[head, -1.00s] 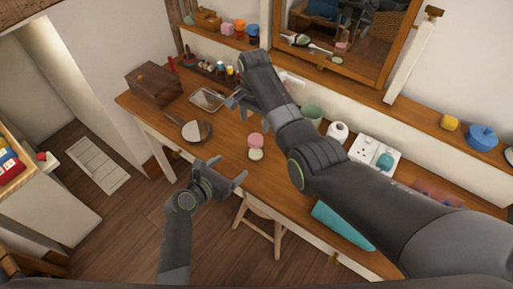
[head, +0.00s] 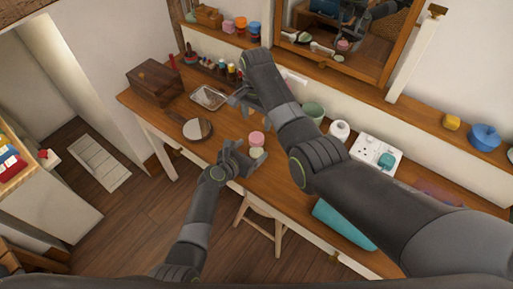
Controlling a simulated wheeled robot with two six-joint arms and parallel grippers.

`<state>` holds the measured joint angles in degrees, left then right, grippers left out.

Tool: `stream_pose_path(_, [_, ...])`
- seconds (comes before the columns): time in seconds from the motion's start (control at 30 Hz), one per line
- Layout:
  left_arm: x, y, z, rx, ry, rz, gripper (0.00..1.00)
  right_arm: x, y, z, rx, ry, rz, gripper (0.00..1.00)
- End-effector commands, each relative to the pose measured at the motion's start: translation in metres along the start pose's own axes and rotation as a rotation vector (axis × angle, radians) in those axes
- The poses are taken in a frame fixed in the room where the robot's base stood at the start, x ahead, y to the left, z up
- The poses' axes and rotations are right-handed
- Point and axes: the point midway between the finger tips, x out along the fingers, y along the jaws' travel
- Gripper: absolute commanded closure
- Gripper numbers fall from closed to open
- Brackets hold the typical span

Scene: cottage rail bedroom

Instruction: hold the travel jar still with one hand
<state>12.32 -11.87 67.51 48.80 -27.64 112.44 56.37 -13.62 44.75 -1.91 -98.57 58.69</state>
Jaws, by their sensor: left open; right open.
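A small jar (head: 257,139) with a pink upper part and a pale part (head: 257,153) below it stands near the front edge of the wooden desk; I take it for the travel jar. My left gripper (head: 245,157) is open right at the jar's left side, fingers pointing toward it. A finger overlaps the jar's lower edge, and I cannot tell whether it touches. My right gripper (head: 243,98) is open above the desk, behind and left of the jar, near a metal tray. My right forearm hides part of the desk behind it.
A round hand mirror (head: 197,129), a tray (head: 208,97) and a wooden box (head: 155,80) lie to the left. A green cup (head: 313,111), a white bottle (head: 339,130) and a socket block (head: 376,154) stand right. A stool (head: 262,212) is below the front edge.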

Motion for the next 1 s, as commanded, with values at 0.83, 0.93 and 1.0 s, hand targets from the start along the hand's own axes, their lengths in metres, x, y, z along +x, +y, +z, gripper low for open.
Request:
stream_pose_path(0.83, [0.060, 0.000, 0.000, 0.001, 0.001, -0.001, 0.22, 0.000, 0.000, 0.000, 0.000, 0.000, 0.000, 0.37])
stream_pose_path(0.93, [0.061, 0.000, 0.000, 0.000, 0.001, 0.000, 0.22, 0.000, 0.000, 0.000, 0.000, 0.000, 0.000, 0.37])
stream_pose_path(1.0, [0.061, 0.000, 0.000, 0.000, 0.001, 0.000, 0.22, 0.000, 0.000, 0.000, 0.000, 0.000, 0.000, 0.37])
